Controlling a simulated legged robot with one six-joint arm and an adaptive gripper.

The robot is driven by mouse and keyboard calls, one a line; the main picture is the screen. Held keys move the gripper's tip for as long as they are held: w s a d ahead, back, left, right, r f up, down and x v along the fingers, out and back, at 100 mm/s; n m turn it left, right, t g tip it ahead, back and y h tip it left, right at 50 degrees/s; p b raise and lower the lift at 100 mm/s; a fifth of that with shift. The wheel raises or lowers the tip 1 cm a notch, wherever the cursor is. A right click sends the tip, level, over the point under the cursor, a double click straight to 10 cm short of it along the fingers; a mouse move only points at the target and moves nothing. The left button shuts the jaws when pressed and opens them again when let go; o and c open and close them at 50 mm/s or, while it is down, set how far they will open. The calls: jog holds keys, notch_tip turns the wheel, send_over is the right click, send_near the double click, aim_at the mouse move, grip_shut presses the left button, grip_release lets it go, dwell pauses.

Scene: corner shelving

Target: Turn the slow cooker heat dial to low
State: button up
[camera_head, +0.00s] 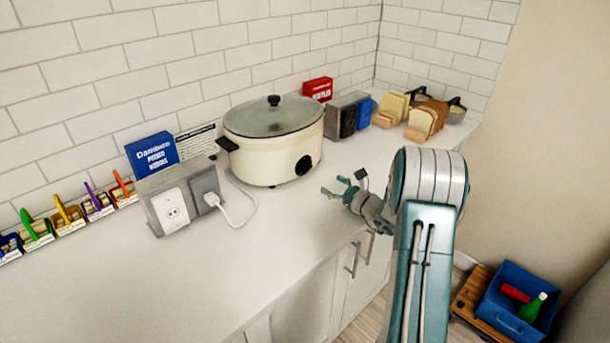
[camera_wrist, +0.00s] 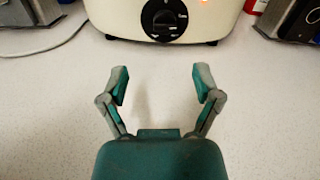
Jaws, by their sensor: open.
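The slow cooker (camera_head: 272,140) is a cream oval pot with a glass lid and black knob, standing on the white counter against the tiled wall. Its black heat dial (camera_head: 303,165) is on the front face. In the wrist view the dial (camera_wrist: 165,19) is at the top centre, with a light pointer line; its markings are too small to read. An orange light glows to its right. My gripper (camera_head: 335,186) is in front of the cooker, at the right. In the wrist view my gripper (camera_wrist: 160,84) is open and empty, its fingers apart, short of the dial and roughly lined up with it.
A grey outlet box (camera_head: 154,206) with a plugged-in white cord (camera_head: 240,219) stands left of the cooker. A metal box (camera_head: 345,114), bread slices (camera_head: 423,124) and a red box (camera_head: 318,90) are at the right. The counter before the cooker is clear.

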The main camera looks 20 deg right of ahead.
aim_at(309, 169)
jog(key=shift+w+a, duration=0.1)
jog(key=shift+a, duration=0.2)
jog(key=w, duration=0.4)
jog(key=shift+w+d+f, duration=0.2)
jog(key=shift+w+d, duration=0.1)
jog(key=shift+w, duration=0.05)
jog(key=w+a, duration=0.2)
jog(key=w, duration=0.1)
jog(key=w+a, duration=0.1)
jog(key=w, duration=0.1)
jog(key=shift+a+r, duration=0.15)
jog(key=shift+a, duration=0.2)
jog(key=shift+w, duration=0.15)
jog(key=shift+d, duration=0.7)
jog(key=c, duration=0.9)
grip_shut()
jog(key=shift+a, duration=0.4)
